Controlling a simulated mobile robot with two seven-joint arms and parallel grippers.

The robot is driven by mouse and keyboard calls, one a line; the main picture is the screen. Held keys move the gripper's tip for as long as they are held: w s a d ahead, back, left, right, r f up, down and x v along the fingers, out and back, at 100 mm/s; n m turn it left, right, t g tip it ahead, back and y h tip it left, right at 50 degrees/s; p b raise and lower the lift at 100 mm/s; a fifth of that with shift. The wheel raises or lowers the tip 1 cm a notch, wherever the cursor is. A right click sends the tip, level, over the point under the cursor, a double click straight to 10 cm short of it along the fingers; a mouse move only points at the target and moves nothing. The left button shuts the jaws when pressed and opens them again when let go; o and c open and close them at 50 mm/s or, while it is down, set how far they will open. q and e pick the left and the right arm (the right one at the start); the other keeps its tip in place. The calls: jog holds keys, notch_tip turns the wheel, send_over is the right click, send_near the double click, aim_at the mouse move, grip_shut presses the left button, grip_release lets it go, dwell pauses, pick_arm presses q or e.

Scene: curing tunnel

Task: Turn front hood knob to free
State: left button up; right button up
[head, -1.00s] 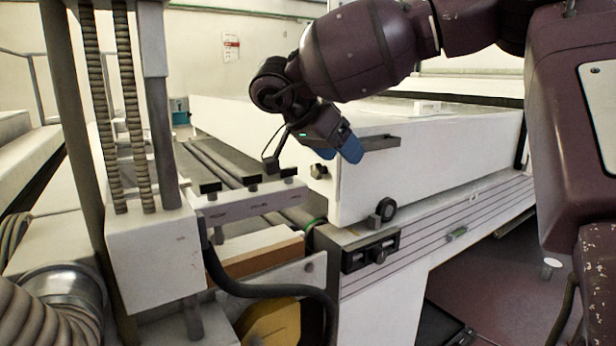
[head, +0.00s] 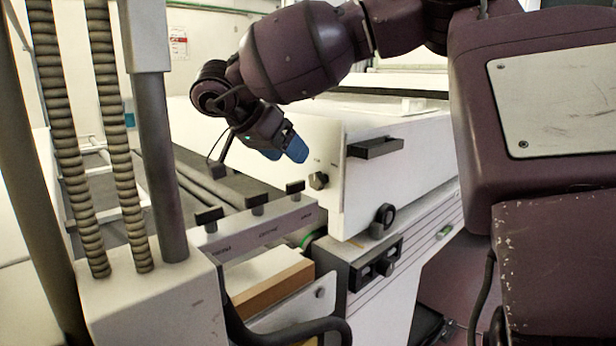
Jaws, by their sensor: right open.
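The white hood (head: 420,165) is a long box with a dark bar handle (head: 375,147) on its side near the corner. A small dark knob (head: 319,181) sits on its end face, and a larger round black knob (head: 382,217) sits low on its side. I cannot tell which of them the task calls the front hood knob. My right gripper (head: 285,150), with blue fingertips, is open and empty. In the picture it is up and left of the small knob, apart from it. My left gripper is not in view.
A bracket (head: 255,225) with several black clamps stands in front of the hood's end. A post with ribbed hoses (head: 122,170) rises at the left. A dark panel with knobs (head: 375,264) is below the hood. Dark rollers (head: 205,185) run behind the bracket.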

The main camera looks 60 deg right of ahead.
aim_at(313, 178)
jog(key=x, duration=0.9)
jog(key=shift+d+f+p, duration=0.15)
jog(key=shift+f+p, duration=0.1)
jog(key=shift+p, duration=0.05)
jog(key=c, duration=0.9)
